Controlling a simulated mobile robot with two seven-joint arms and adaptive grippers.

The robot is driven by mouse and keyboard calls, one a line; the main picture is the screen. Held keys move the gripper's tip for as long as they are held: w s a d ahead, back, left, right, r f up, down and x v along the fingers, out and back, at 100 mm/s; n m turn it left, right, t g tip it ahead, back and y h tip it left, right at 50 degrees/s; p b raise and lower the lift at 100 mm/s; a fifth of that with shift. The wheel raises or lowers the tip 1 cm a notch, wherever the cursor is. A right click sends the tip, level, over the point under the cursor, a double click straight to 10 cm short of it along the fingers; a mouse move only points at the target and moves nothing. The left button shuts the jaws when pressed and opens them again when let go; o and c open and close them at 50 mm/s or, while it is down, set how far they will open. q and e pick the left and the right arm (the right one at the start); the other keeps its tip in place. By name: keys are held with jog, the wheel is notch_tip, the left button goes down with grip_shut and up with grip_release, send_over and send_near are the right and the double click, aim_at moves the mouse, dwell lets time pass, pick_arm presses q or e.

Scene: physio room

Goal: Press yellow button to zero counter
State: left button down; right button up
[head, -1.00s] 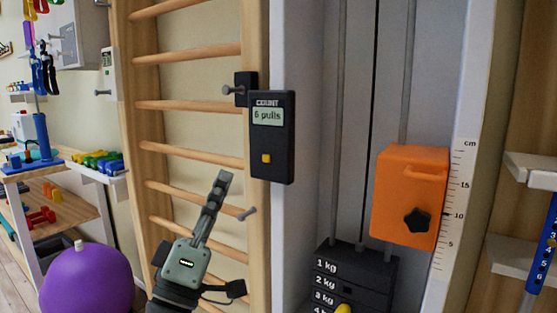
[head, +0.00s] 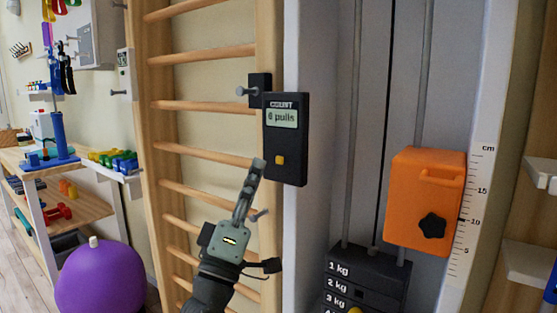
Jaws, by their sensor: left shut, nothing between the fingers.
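The black counter (head: 286,140) hangs on the right post of the wooden wall bars. Its display (head: 282,117) reads "6 pulls". The yellow button (head: 280,160) sits on its lower front, in plain view. My left gripper (head: 258,163) is shut and empty. In the picture its tip is just left of the button, at about the same height, by the counter's left edge. I cannot tell how far its tip is from the counter's front. My right gripper is not in view.
An orange block (head: 427,195) with a black star knob is right of the counter, above the dark weight stack (head: 366,275). Metal pegs (head: 258,215) stick out from the post. A purple ball (head: 100,280) lies at lower left.

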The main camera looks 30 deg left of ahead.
aim_at(280, 160)
pick_arm(q)
jog(key=w, duration=0.3)
jog(key=shift+d, duration=0.15)
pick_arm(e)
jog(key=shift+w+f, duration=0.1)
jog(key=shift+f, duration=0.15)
pick_arm(q)
jog(key=shift+w, duration=0.1)
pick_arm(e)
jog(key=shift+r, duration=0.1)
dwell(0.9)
pick_arm(q)
jog(key=shift+w, duration=0.8)
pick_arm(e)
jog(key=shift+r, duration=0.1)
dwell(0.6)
pick_arm(q)
jog(key=shift+s, duration=0.15)
jog(key=shift+s+p, duration=0.3)
jog(key=shift+s, duration=0.45)
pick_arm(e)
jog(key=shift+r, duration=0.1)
